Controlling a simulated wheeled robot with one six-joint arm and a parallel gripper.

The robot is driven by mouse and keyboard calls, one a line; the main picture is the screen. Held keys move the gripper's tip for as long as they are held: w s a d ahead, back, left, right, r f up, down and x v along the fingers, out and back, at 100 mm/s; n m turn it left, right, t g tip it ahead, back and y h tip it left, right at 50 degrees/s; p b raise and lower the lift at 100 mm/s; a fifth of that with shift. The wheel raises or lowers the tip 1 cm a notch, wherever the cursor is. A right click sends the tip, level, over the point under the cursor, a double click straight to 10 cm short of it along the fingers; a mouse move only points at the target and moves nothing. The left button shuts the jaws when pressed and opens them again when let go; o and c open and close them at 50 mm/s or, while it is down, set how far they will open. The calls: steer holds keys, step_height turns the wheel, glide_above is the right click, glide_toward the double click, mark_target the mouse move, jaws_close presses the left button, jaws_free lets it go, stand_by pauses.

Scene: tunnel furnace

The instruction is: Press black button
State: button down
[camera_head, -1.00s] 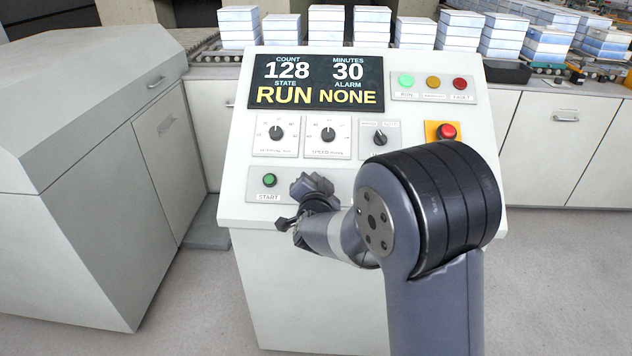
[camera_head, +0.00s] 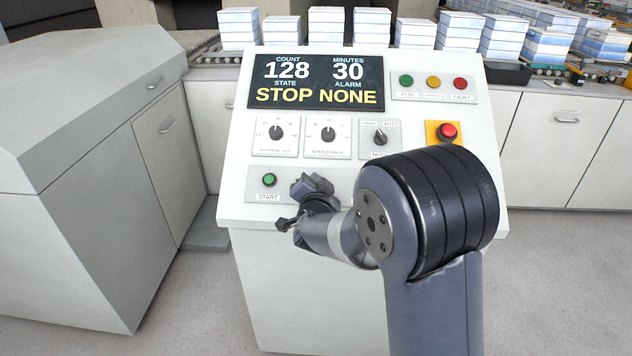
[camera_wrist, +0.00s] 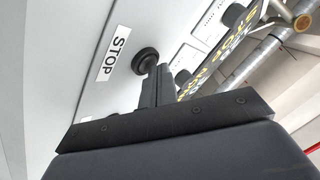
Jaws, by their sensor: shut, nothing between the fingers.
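The black button (camera_wrist: 146,61) shows in the wrist view beside a white label reading STOP (camera_wrist: 114,55). My gripper (camera_wrist: 158,78) is shut and empty, with its fingertips at or very close to the button's edge; I cannot tell whether they touch. In the head view my gripper (camera_head: 314,187) is over the lower part of the control panel, right of the green START button (camera_head: 269,180), and my arm hides the black button. The display (camera_head: 316,83) reads STOP and NONE, with 128 and 30 above.
The white panel also carries two dials (camera_head: 276,132), a mode switch (camera_head: 380,138), unlit-looking lamps (camera_head: 433,81) and a red emergency button (camera_head: 447,131). A grey cabinet (camera_head: 90,180) stands at left. Stacks of white-blue blocks (camera_head: 328,24) line the conveyor behind.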

stand_by(0.4)
steer(key=shift+s+r+p, duration=0.45)
steer(key=shift+s+r, duration=0.1)
steer(key=shift+r, duration=0.15)
steer(key=s+r+p, duration=0.1)
steer(key=r, duration=0.1)
steer(key=s+r+p, duration=0.1)
steer(key=s+r, duration=0.1)
steer(key=shift+p, duration=0.35)
steer(key=shift+w, duration=0.1)
stand_by(0.4)
